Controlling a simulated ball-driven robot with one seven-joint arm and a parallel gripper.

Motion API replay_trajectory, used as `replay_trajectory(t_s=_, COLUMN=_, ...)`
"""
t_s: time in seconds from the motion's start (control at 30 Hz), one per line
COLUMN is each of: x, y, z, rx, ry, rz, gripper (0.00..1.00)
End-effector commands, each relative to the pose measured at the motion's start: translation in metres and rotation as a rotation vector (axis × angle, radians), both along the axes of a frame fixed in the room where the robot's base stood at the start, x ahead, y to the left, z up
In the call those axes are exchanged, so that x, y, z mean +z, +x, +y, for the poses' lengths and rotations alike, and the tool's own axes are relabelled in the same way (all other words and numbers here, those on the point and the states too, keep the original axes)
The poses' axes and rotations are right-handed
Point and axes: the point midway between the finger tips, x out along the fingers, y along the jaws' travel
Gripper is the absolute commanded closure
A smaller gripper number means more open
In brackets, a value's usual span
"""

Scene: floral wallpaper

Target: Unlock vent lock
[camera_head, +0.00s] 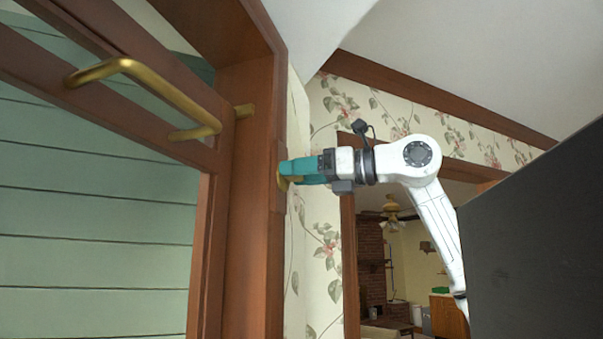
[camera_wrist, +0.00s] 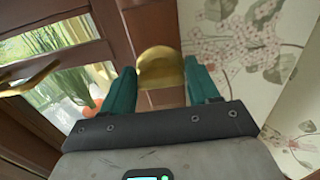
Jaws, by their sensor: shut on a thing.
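The vent lock (camera_wrist: 160,70) is a rounded brass piece on the brown wooden frame. In the wrist view it sits between the two teal fingers of my gripper (camera_wrist: 160,80). In the head view my gripper (camera_head: 287,173) reaches left to the frame, its fingers at the lock and hiding most of it; a bit of brass shows at the fingertips. My gripper is shut on the lock. The inner contact faces are hard to see.
A large brass handle (camera_head: 150,90) sticks out from the wooden window frame (camera_head: 235,220) at left; it also shows in the wrist view (camera_wrist: 32,78). Floral wallpaper (camera_head: 318,240) is close to the right of the frame. A dark panel (camera_head: 540,240) fills the lower right.

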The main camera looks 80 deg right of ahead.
Motion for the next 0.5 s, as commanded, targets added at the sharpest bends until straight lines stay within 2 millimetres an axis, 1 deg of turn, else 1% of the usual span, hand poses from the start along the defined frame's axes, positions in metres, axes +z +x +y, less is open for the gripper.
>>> replay_trajectory(t_s=0.03, x=0.0001, y=-0.0001, z=0.0002, rx=0.000, ry=0.000, rz=0.000, gripper=0.52)
replay_trajectory(t_s=0.23, x=0.0001, y=-0.0002, z=0.0003, rx=0.001, ry=0.000, rz=0.000, gripper=0.70)
replay_trajectory(t_s=0.5, x=0.0005, y=-0.0004, z=0.0004, rx=0.000, ry=-0.029, rz=0.002, gripper=0.70)
